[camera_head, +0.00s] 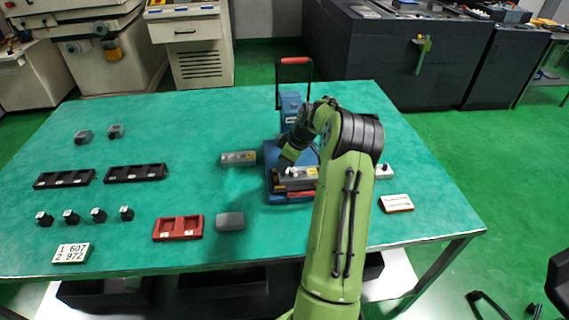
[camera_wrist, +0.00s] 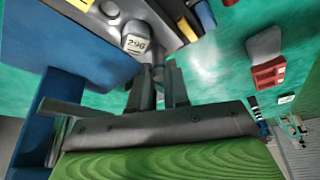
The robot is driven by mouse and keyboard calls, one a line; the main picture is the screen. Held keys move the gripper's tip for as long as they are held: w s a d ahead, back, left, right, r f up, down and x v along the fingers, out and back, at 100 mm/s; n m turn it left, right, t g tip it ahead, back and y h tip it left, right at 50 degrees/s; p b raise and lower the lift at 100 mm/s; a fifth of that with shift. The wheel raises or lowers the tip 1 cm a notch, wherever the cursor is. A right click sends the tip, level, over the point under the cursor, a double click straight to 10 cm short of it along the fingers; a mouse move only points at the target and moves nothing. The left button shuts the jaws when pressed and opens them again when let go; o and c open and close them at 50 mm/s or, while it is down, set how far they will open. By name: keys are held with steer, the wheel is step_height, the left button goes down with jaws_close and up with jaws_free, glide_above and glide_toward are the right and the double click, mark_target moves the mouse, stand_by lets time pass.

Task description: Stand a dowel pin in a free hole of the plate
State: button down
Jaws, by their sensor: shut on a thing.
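My gripper (camera_wrist: 160,78) is shut, its two dark fingers close together. A small grey piece (camera_wrist: 158,72) shows between the fingertips, probably a dowel pin, but it is mostly hidden. In the head view my gripper (camera_head: 288,158) is low over the blue fixture (camera_head: 274,186). A grey block (camera_head: 300,184), possibly the plate, lies on the fixture with small light round parts on top. Free holes cannot be made out.
A grey labelled bar (camera_head: 238,158) lies left of the fixture. A red tray (camera_head: 178,228) and a grey block (camera_head: 230,221) are at the front. Two black racks (camera_head: 135,173) and several small cubes stand at left. A red-handled frame (camera_head: 295,61) rises behind the fixture.

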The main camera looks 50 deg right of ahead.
steer(key=shift+f, duration=0.15)
steer(key=c, duration=1)
jaws_free()
steer(key=p+v, duration=0.4)
steer(key=v, duration=1.1)
steer(key=shift+r, duration=0.4)
